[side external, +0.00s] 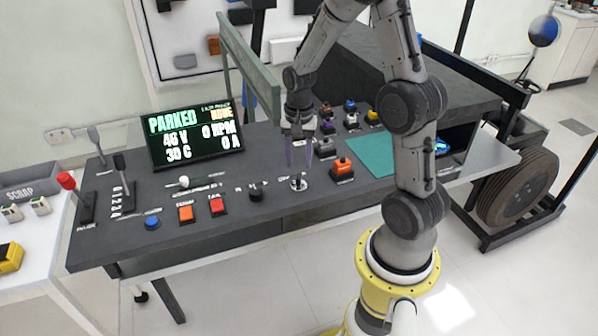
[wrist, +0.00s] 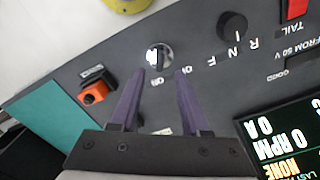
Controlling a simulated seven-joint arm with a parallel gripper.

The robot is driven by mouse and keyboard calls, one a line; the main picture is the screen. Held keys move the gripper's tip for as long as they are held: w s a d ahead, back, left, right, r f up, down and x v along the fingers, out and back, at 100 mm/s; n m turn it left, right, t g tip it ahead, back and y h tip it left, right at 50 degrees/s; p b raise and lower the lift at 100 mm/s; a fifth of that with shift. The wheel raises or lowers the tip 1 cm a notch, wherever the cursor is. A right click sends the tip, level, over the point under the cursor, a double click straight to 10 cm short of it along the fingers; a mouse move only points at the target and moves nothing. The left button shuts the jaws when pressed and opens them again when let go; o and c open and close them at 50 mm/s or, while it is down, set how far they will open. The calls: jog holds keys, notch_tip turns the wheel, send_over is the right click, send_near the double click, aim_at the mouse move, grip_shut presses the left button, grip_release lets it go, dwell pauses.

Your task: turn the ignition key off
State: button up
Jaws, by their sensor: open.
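The ignition key (side external: 298,182) is a small pale key in a round dark switch on the grey console's front part. In the wrist view the key (wrist: 153,55) shows just beyond the fingertips, roughly centred between them. My gripper (side external: 299,158) has two purple fingers pointing down, above and slightly behind the key. In the wrist view my gripper (wrist: 160,75) is open and nothing is between its fingers. The fingers look apart from the key. The key's exact angle is hard to read.
A black R-N-F knob (wrist: 232,27) and an orange switch (wrist: 97,92) flank the key. Red (side external: 218,206) and orange (side external: 185,214) buttons lie to the left. The display (side external: 194,134) reads PARKED and 0 RPM. A teal mat (side external: 370,154) and a green upright frame (side external: 252,70) are nearby.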

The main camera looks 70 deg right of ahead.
aim_at(299, 175)
jog(key=shift+f, duration=2.3)
grip_shut()
